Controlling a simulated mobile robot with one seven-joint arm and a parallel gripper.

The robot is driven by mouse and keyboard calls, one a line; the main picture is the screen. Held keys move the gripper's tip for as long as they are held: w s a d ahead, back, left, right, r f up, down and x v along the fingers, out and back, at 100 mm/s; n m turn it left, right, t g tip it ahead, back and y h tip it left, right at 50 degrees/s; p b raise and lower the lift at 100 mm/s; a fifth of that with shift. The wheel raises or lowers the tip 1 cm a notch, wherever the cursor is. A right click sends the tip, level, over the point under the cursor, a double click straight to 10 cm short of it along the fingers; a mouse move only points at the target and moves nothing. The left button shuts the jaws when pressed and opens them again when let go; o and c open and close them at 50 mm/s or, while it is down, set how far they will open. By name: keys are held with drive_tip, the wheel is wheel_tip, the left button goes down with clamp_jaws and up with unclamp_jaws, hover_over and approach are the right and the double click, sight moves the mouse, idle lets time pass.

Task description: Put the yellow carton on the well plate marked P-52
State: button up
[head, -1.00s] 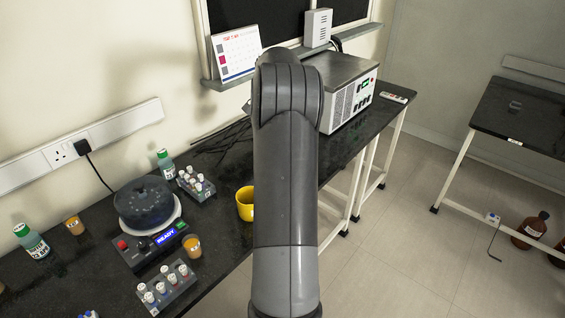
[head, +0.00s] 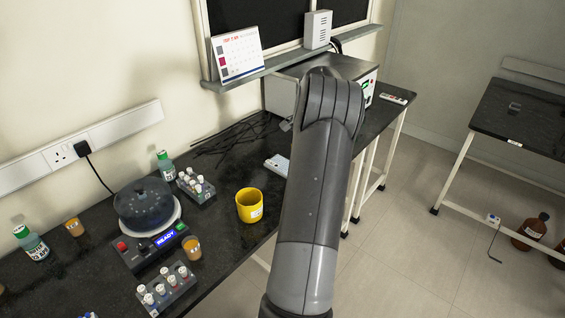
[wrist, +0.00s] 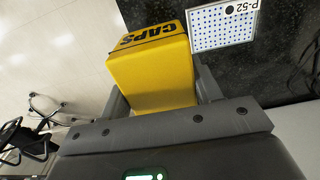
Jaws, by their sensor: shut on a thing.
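The yellow carton (wrist: 152,75), marked CAPS, is between the two fingers of my gripper (wrist: 160,88) in the wrist view, and the gripper is shut on it. The well plate marked P-52 (wrist: 222,27), white with blue wells, lies on the black bench just right of the carton in the picture. In the head view the plate (head: 277,165) shows partly, left of my arm. There my arm hides the carton and most of the gripper.
A yellow pot (head: 249,206) stands on the bench (head: 222,235) left of the plate. A vial rack (head: 196,187) and a round dark device (head: 146,203) stand farther left. A metal instrument box (head: 285,90) is behind my arm, below a shelf. Cables lie near the wall.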

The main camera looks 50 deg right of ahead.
drive_tip(key=w+f, duration=0.1)
drive_tip(key=w, duration=0.2)
drive_tip(key=w+a+f, duration=0.1)
drive_tip(key=w+f, duration=0.1)
drive_tip(key=w, duration=0.1)
drive_tip(key=w+a+f, duration=0.1)
drive_tip(key=w+f, duration=0.1)
drive_tip(key=w, duration=0.1)
drive_tip(key=shift+f, duration=2.2)
drive_tip(key=o, duration=1.1)
drive_tip(key=shift+f, duration=0.15)
drive_tip(key=shift+c, duration=0.2)
